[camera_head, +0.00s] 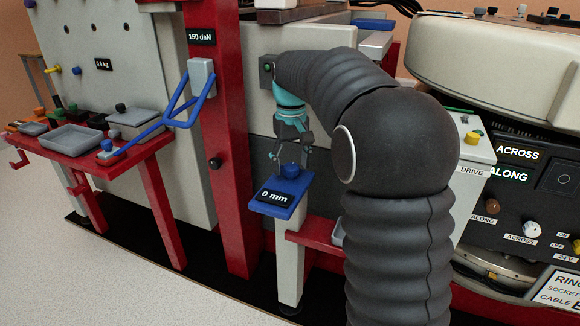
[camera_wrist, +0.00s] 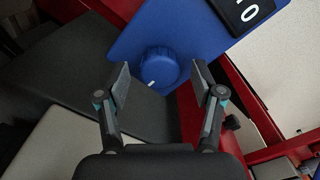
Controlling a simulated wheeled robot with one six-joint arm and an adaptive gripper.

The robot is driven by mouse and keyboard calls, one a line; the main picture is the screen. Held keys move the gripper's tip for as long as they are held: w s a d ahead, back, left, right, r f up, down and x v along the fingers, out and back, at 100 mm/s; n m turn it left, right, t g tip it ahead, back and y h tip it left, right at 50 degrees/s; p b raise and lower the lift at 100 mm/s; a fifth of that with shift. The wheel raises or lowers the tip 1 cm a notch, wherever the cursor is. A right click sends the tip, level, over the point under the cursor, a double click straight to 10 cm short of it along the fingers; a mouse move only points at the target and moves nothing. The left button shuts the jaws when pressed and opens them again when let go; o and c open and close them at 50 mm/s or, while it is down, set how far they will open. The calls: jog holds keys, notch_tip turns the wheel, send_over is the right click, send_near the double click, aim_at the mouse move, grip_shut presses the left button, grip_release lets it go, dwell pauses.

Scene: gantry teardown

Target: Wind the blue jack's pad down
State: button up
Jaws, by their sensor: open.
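The blue jack (camera_head: 277,196) stands in the middle of the head view, a blue plate on a pale post with a black "0 mm" display (camera_head: 275,197) on its front. A round blue knob (camera_head: 290,171) sits on top at the back of the plate. In the wrist view the knob (camera_wrist: 158,67) shows a white index mark, and part of the display (camera_wrist: 243,12) shows above right. My gripper (camera_head: 291,150) is above the knob, pointing down. In the wrist view its open fingers (camera_wrist: 160,85) stand on either side of the knob, with gaps. The jack's pad cannot be made out.
A red column (camera_head: 222,150) with a "150 daN" display stands left of the jack. A blue forked bracket (camera_head: 175,110) and a red shelf with trays (camera_head: 70,140) are further left. A control panel (camera_head: 520,205) is at right. A red rail (camera_head: 318,235) runs close beside the jack.

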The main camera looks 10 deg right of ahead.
jog(key=shift+f, duration=0.25)
jog(key=c, duration=1.1)
jog(key=shift+a, duration=0.15)
jog(key=shift+c, duration=0.2)
jog(key=shift+r, duration=0.1)
